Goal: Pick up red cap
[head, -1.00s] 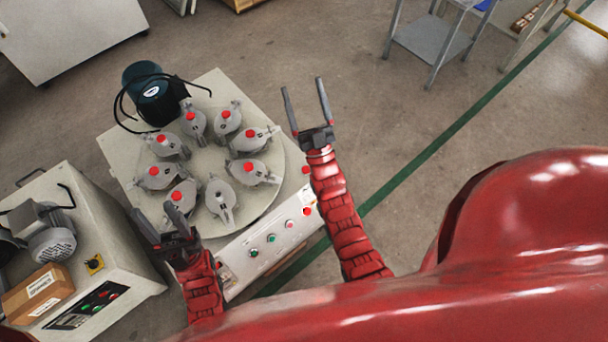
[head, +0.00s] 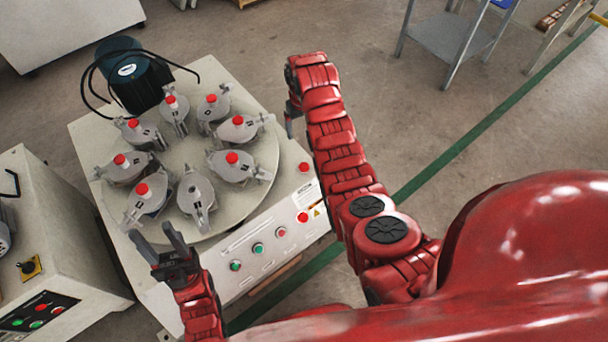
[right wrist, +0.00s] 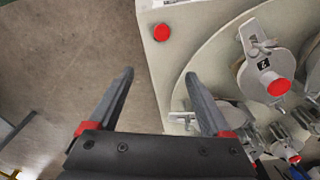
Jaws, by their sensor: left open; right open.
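Several red caps sit on grey clamp fixtures around a round turntable (head: 225,200), one of them a red cap (head: 232,157) on the right side. In the right wrist view a red cap (right wrist: 279,87) shows on a clamp at the right. The front fixture (head: 197,202) shows no red cap. My right gripper (head: 289,122) is at the machine's right edge, mostly hidden behind its own wrist; in the right wrist view the right gripper (right wrist: 159,73) is open and empty, pointing toward the machine's edge. My left gripper (head: 155,235) is open and empty above the machine's front left.
A dark motor (head: 133,75) with black cables stands at the machine's back left. The front panel has coloured buttons, and a red button (head: 303,167) is at the right corner. A second machine (head: 55,240) stands at left.

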